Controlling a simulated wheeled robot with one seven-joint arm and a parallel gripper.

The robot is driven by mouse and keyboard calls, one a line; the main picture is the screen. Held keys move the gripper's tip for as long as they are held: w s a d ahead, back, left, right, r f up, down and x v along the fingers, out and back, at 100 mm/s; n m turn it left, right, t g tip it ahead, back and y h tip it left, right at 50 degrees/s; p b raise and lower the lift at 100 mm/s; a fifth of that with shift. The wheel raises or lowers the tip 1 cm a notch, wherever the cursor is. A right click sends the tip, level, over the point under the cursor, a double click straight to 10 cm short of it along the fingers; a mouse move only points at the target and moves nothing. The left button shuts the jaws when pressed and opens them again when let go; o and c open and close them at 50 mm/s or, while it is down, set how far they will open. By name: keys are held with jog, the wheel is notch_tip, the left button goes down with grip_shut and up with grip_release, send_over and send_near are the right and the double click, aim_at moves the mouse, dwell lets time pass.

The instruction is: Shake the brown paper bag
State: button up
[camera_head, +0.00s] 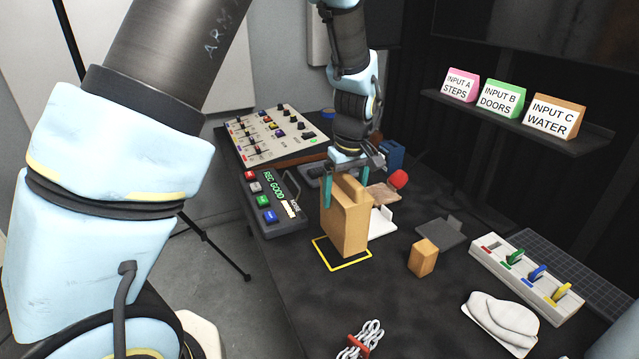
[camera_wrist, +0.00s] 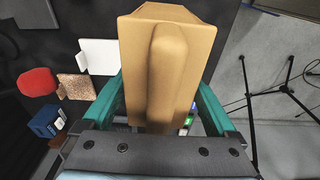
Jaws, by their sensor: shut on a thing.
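The brown paper bag (camera_head: 345,222) is upright over the yellow outlined square (camera_head: 343,262) on the dark table. I cannot tell whether its bottom touches the table or hangs just above it. My gripper (camera_head: 345,182) comes down from above, with its green fingers on both sides of the bag's upper part, shut on it. In the wrist view the bag (camera_wrist: 165,60) fills the middle between the two green fingers (camera_wrist: 160,100). The lower part of the bag is partly hidden from the wrist camera.
A recorder with coloured buttons (camera_head: 272,208) and a mixing panel (camera_head: 275,132) stand left and behind. Labelled signs (camera_head: 502,102) stand on a shelf.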

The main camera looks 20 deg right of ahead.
jog(key=shift+s+d, duration=0.15)
jog(key=shift+d, duration=0.05)
jog(key=w+a, duration=0.6)
jog(key=a, duration=0.1)
jog(key=shift+w+a, duration=0.25)
jog(key=shift+w, duration=0.05)
jog(key=s+d+p, duration=0.1)
jog(key=s+d, duration=0.5)
jog(key=d, duration=0.1)
jog(key=shift+s+d+p, duration=0.2)
jog(key=shift+s+p, duration=0.1)
jog(key=shift+p, duration=0.1)
